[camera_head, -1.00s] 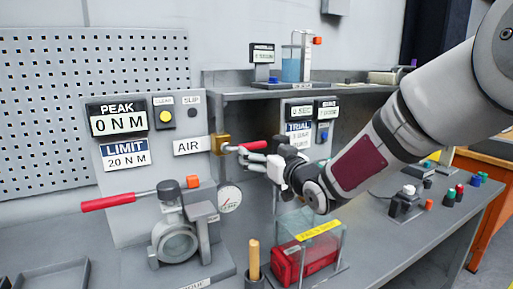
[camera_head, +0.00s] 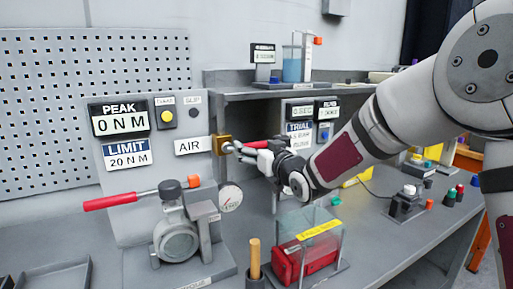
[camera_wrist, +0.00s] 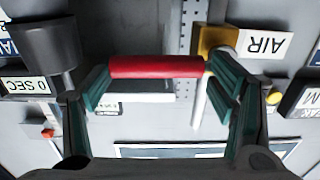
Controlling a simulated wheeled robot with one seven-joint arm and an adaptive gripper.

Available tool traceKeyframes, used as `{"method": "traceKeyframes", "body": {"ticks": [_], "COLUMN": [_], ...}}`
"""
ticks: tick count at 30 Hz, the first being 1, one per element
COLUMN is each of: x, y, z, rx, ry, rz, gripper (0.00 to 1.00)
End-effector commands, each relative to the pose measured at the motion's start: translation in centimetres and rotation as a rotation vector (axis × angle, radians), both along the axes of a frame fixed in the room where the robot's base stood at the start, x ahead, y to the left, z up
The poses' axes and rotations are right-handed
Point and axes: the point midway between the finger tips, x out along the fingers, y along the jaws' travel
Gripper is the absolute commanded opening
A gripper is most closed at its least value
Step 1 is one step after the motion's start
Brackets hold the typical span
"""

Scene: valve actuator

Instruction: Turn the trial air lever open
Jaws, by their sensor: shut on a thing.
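The air lever has a red handle (camera_wrist: 155,66) and a brass valve body (camera_head: 222,144), next to the AIR label (camera_head: 190,146) on the grey panel. My gripper (camera_head: 245,150) is at the lever, just right of the brass body. In the wrist view the red handle lies crosswise between my two fingers, which are shut on it. In the head view my fingers hide most of the handle, so its exact angle is hard to tell. The TRIAL panel (camera_head: 299,128) stands behind my gripper.
A torque rig with a red-handled wrench (camera_head: 112,201) and gauge (camera_head: 230,198) stands at lower left. A clear box over a red block (camera_head: 290,265) and a wooden-handled tool (camera_head: 254,258) sit below my gripper. A shelf (camera_head: 240,95) runs above.

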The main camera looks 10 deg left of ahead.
Motion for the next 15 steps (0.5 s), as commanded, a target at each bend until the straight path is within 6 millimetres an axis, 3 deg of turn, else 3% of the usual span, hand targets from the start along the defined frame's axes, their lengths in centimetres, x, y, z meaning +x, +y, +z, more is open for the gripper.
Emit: {"method": "traceKeyframes", "body": {"ticks": [15], "x": [0.5], "y": [-0.3], "z": [1.3], "rx": [-0.109], "ry": [-0.087], "rz": [-0.013], "gripper": [0.27]}}
